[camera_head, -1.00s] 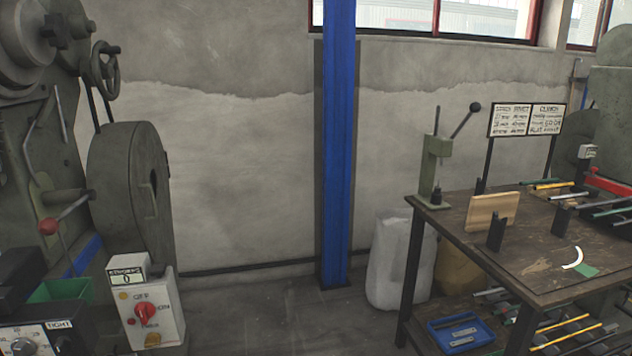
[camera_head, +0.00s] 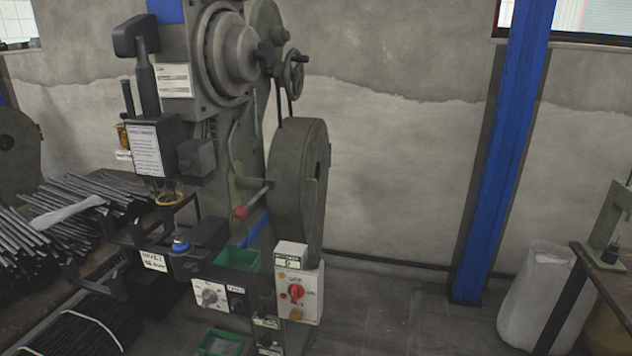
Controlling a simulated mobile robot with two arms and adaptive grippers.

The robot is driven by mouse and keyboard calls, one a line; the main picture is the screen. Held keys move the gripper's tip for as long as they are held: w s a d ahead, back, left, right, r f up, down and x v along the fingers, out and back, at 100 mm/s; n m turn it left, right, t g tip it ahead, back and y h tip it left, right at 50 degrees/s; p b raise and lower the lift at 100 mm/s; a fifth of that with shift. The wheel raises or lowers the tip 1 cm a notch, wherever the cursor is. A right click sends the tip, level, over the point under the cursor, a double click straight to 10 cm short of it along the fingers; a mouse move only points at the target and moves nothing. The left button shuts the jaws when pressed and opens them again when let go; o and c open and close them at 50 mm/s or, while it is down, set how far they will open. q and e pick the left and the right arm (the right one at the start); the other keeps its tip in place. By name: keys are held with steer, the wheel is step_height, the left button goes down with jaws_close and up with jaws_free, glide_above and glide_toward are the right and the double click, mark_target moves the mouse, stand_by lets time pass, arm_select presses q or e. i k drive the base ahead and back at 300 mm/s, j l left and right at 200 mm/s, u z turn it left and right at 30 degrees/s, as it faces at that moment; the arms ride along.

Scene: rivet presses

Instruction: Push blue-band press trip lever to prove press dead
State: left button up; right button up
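A grey-green rivet press (camera_head: 297,185) stands left of the middle, with a blue patch (camera_head: 166,11) at its top and a blue stripe (camera_head: 257,236) low on its body. A lever with a red ball knob (camera_head: 241,212) sticks out from its side, above a green bin. Nothing touches the lever. A pale control box (camera_head: 313,297) at its lower right carries a red rotary switch (camera_head: 296,293) and a small counter plate (camera_head: 291,255); most lettering is too small to read. Neither of my grippers is in view.
Bundles of dark rods (camera_head: 85,200) lie at the left. A green bin (camera_head: 237,259) sits at the press front. A blue column (camera_head: 508,150), a white sack (camera_head: 536,290) and a workbench (camera_head: 600,262) stand at the right. The floor between press and sack is clear.

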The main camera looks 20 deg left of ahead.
mark_target(240, 212)
steer(key=u, duration=1.2)
